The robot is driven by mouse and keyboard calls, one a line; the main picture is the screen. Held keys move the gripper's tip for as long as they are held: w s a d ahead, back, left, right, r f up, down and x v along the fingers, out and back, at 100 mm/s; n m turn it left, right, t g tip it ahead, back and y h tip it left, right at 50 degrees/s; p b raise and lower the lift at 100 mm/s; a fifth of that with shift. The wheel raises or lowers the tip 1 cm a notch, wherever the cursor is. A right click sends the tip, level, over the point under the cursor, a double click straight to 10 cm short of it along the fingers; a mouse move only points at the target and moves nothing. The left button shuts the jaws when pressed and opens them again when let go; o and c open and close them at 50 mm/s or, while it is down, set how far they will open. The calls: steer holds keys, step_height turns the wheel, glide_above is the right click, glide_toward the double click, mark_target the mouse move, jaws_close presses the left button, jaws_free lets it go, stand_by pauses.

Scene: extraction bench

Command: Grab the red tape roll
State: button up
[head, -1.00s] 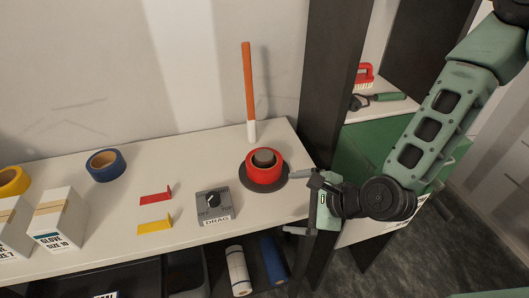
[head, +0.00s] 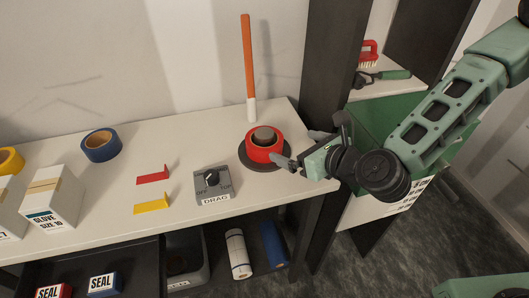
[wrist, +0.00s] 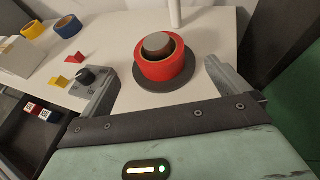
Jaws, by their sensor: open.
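The red tape roll (head: 264,147) sits on a dark round base (head: 247,160) near the right end of the white bench. A grey-brown post stands up through its middle. It also shows in the wrist view (wrist: 164,68), ahead of my gripper and roughly between the finger lines. My gripper (head: 304,149) is just right of the roll, with one fingertip close to its right side; I cannot tell whether it touches. In the wrist view the two fingers of my gripper (wrist: 160,80) are wide apart with nothing gripped.
A grey DRAG dial box (head: 213,183) stands left of the roll, and an orange-and-white stick (head: 249,70) stands behind it. Red (head: 153,178) and yellow (head: 152,208) markers, a blue tape roll (head: 102,145) and glove boxes (head: 52,198) are farther left. A dark upright panel (head: 330,100) is at the right.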

mark_target(271, 138)
steer(key=shift+w+a+f+b, duration=0.4)
steer(key=shift+a+f+b, duration=0.2)
steer(key=shift+b, duration=2.05)
steer(key=x, duration=0.2)
steer(key=p+x, duration=0.1)
steer(key=x, duration=0.1)
steer(key=p+x, duration=0.1)
steer(key=x, duration=0.1)
steer(key=shift+w+a+r, duration=0.1)
steer(key=shift+r, duration=0.15)
steer(key=shift+f+p+x, duration=0.2)
steer(key=shift+p+x, duration=0.2)
steer(key=shift+x, duration=1.1)
steer(key=shift+f+p+x, duration=0.25)
steer(key=shift+p+x, duration=0.15)
steer(key=shift+x, duration=1.15)
steer(key=shift+r, duration=0.1)
steer(key=c, duration=0.7)
